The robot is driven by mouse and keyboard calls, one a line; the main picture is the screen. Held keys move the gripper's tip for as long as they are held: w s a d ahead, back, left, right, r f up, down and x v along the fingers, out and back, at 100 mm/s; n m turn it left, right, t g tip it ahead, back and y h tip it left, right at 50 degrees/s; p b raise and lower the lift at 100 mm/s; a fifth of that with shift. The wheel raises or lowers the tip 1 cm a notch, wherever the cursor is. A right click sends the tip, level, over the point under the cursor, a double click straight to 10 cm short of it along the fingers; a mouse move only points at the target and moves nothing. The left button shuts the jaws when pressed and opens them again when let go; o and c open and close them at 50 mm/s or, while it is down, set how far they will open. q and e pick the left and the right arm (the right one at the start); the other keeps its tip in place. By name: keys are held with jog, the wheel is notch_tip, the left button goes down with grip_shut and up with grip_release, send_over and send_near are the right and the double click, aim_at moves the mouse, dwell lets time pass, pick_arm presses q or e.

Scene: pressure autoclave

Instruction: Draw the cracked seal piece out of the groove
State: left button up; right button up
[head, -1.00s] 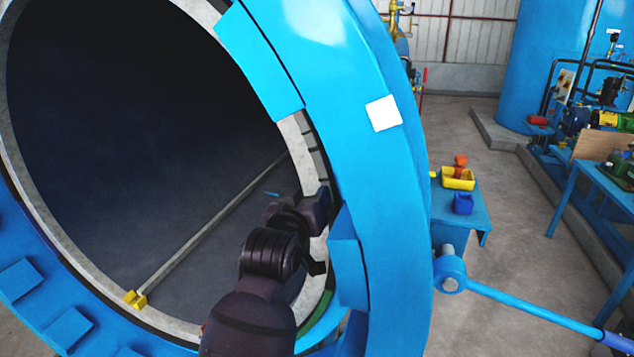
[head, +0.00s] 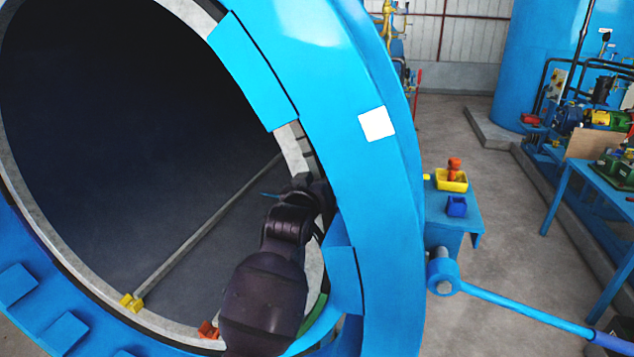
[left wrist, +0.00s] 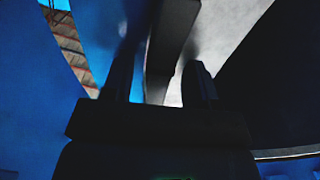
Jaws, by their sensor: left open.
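A dark bar (left wrist: 172,42), perhaps the cracked seal piece, runs between the fingers of my left gripper (left wrist: 159,78) in the left wrist view. The fingers are open on either side of it; contact is not clear. The pale rim face (left wrist: 218,32) lies to its right and blue metal to its left. In the head view, my left arm reaches to the right side of the vessel's grey rim (head: 292,150). My own arm hides the fingertips and that stretch of the groove there. A green strip (head: 316,312) shows lower on the rim. My right gripper is out of view.
The blue ring (head: 345,110) with its lugs stands close right of my arm. A blue handle bar (head: 520,307) juts out right. The vessel interior is mostly open.

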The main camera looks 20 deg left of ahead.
pick_arm(q)
grip_shut()
jog(key=shift+s, duration=0.15)
jog(key=s, duration=0.6)
jog(key=shift+s+a, duration=0.15)
jog(key=shift+s, duration=0.05)
dwell(1.3)
jog(key=shift+s, duration=0.1)
dwell(0.3)
jog(key=s, duration=1.6)
jog(key=shift+a, duration=0.25)
dwell(0.8)
dwell(0.4)
